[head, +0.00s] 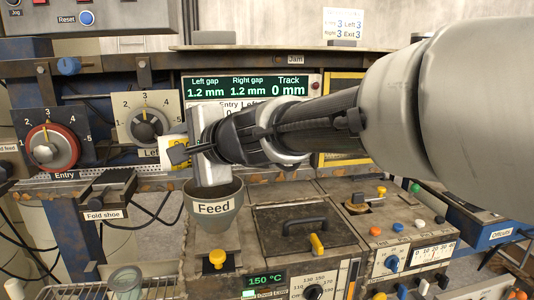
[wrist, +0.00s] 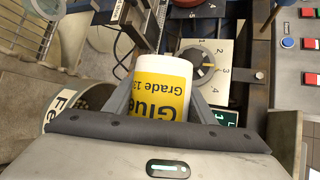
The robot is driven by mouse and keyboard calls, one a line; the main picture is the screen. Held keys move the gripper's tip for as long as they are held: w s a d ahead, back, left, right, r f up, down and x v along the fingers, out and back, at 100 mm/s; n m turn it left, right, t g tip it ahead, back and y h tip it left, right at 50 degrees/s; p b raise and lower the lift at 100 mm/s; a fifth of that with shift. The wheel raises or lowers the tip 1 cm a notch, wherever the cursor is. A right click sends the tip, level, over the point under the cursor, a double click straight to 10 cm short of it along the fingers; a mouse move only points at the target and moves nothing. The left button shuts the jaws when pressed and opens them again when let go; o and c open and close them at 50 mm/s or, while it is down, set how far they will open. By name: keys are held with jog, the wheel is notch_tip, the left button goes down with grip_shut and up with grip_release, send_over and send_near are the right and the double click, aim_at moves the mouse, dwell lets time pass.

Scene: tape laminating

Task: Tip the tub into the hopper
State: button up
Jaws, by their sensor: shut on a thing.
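The tub (wrist: 160,82) is white with a yellow label reading "Glue Grade 13". In the wrist view it sits between the two fingers of my gripper (wrist: 160,97), which is shut on it. In the head view a small part of the tub (head: 171,142) shows behind my gripper (head: 182,152), above and a little left of the hopper's mouth. Its exact tilt is hard to tell. The hopper (head: 213,210) is a grey-green round cup labelled "Feed". It shows partly at the left in the wrist view (wrist: 62,108), beside the tub; its inside is mostly hidden.
A dial panel (head: 147,118) and a red dial (head: 51,147) stand left of the tub. A green display (head: 247,87) is behind my arm. A clear cup (head: 126,282) stands at the lower left.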

jog(key=shift+b, duration=0.4)
jog(key=n+h+p, duration=0.1)
jog(key=p, duration=0.2)
jog(key=shift+s+a, duration=0.15)
jog(key=shift+a, duration=0.05)
jog(key=n+h+p, duration=0.1)
jog(key=p, duration=0.2)
jog(key=a+n+h+p, duration=0.1)
jog(key=p, duration=0.2)
jog(key=shift+s+a+f+t, duration=0.1)
jog(key=shift+s+a+t, duration=0.1)
jog(key=shift+s+t, duration=0.1)
jog(key=n+t+h+p, duration=0.1)
jog(key=n+h+p, duration=0.1)
jog(key=p, duration=0.9)
jog(key=shift+n+h+p, duration=0.4)
jog(key=shift+a+b, duration=0.1)
jog(key=shift+b, duration=0.2)
jog(key=shift+s+a+f+n+t+h, duration=0.2)
jog(key=shift+n+t+h, duration=0.1)
jog(key=shift+n+h, duration=0.1)
jog(key=s+a+f+n+t+h, duration=0.1)
jog(key=a+f+n+t+h, duration=0.1)
jog(key=f, duration=0.6)
jog(key=shift+a+n+h+b, duration=0.35)
jog(key=shift+a+n+h, duration=0.25)
jog(key=shift+n, duration=0.4)
jog(key=shift+s, duration=0.15)
